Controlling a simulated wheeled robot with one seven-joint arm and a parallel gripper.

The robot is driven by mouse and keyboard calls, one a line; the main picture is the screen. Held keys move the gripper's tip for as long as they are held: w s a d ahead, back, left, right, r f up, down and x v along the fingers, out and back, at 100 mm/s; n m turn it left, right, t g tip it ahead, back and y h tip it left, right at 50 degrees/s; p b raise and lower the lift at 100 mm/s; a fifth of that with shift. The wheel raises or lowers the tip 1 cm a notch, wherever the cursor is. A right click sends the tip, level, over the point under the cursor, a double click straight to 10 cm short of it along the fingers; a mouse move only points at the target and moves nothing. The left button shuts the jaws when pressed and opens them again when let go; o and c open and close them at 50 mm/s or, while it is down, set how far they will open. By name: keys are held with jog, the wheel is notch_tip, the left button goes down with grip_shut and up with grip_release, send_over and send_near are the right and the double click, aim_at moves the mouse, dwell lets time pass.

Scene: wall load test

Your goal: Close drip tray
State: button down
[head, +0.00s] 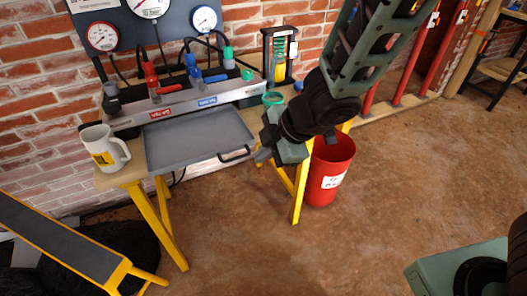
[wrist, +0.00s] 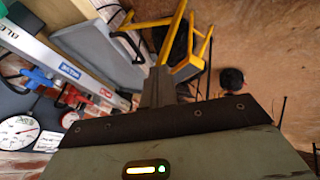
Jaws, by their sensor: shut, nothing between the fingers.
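The drip tray (head: 200,138) is a flat grey tray below the gauge and valve panel, sticking out from the yellow-legged bench. Its black handle (head: 235,154) is at the right of its front edge. In the wrist view, the grey tray (wrist: 92,52) shows at upper left, slanted. My gripper (head: 262,155) is shut and empty, just right of the handle and close to it. I cannot tell whether they touch. In the wrist view, my gripper (wrist: 158,78) points toward the bench legs, right of the tray.
A white mug (head: 102,147) stands on the bench left of the tray. Red and blue valves (head: 152,78) line the manifold behind it. A red bucket (head: 328,168) stands on the floor at right. A yellow-framed ramp (head: 60,235) is at lower left. Open floor lies in front.

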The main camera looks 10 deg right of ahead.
jog(key=w+a+f, duration=0.4)
jog(key=w+f, duration=0.1)
jog(key=f, duration=0.1)
jog(key=shift+w+b, duration=0.3)
jog(key=shift+w, duration=0.05)
